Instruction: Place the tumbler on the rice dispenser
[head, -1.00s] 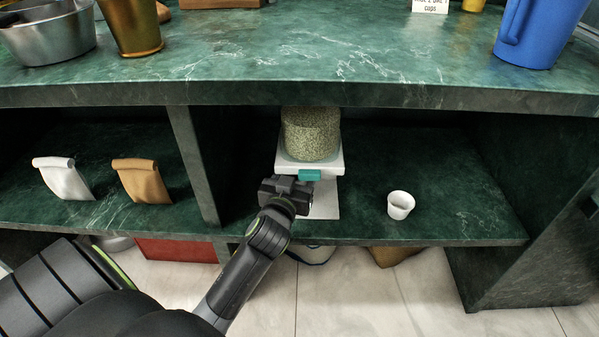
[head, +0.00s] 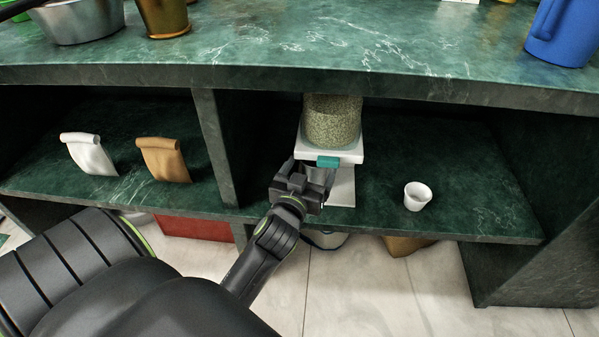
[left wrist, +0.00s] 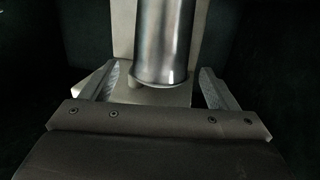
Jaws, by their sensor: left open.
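The rice dispenser (head: 332,122) stands on the shelf under the green counter, with a clear grain-filled container, a white body, a teal tab and a pale base plate (head: 342,190). A shiny metal cylinder, which I take for the tumbler (left wrist: 164,40), stands upright on the pale base in the left wrist view. In the head view it is mostly hidden by my gripper. My left gripper (head: 308,172) is open in front of the dispenser. Its fingers are on either side of the tumbler in the left wrist view (left wrist: 163,85), with a gap at each side. My right gripper is out of view.
A small white cup (head: 417,196) stands on the shelf to the right, with bare shelf around it. A shelf divider (head: 216,145) is close on the left, with white (head: 88,153) and tan (head: 164,159) bags beyond. The counter edge (head: 420,88) overhangs the shelf.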

